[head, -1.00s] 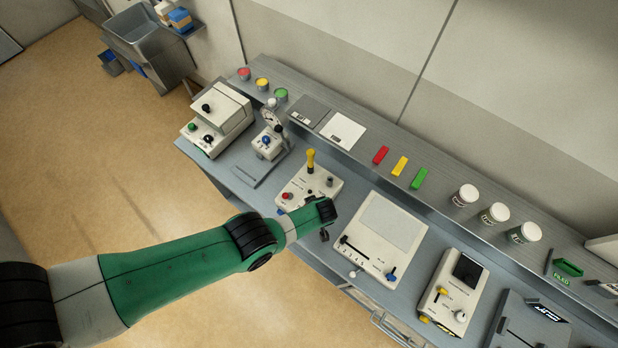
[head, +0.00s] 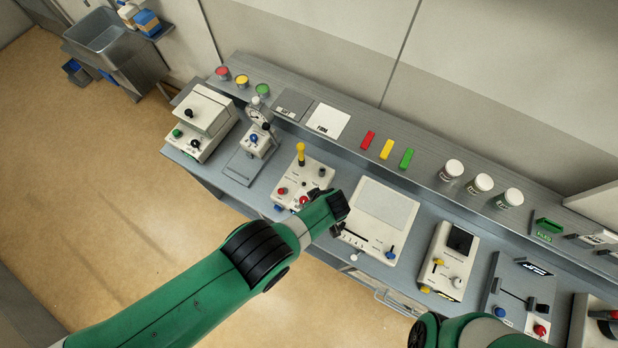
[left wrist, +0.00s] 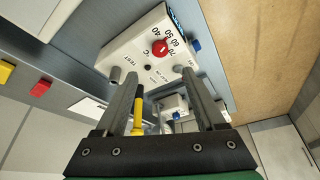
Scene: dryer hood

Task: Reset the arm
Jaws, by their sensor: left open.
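In the head view my left arm reaches in from the lower left, with its gripper (head: 335,228) at the front of the bench, close to a cream control box (head: 318,178) with a yellow lever (head: 300,153). In the left wrist view the two dark fingers (left wrist: 163,80) are apart with nothing gripped. Beyond them is a cream panel (left wrist: 125,55) with a red dial knob (left wrist: 160,47), temperature numbers and a blue part (left wrist: 195,45). A yellow post (left wrist: 138,115) shows between the fingers. Part of my right arm shows at the lower right; its gripper is out of view.
The bench holds a lidded machine (head: 200,122), a gauge stand (head: 256,140), a panel with a slider (head: 380,217), and a yellow-knobbed box (head: 449,258). Coloured blocks (head: 387,149) and white cups (head: 480,185) stand on the back shelf. Open floor (head: 90,180) lies at left.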

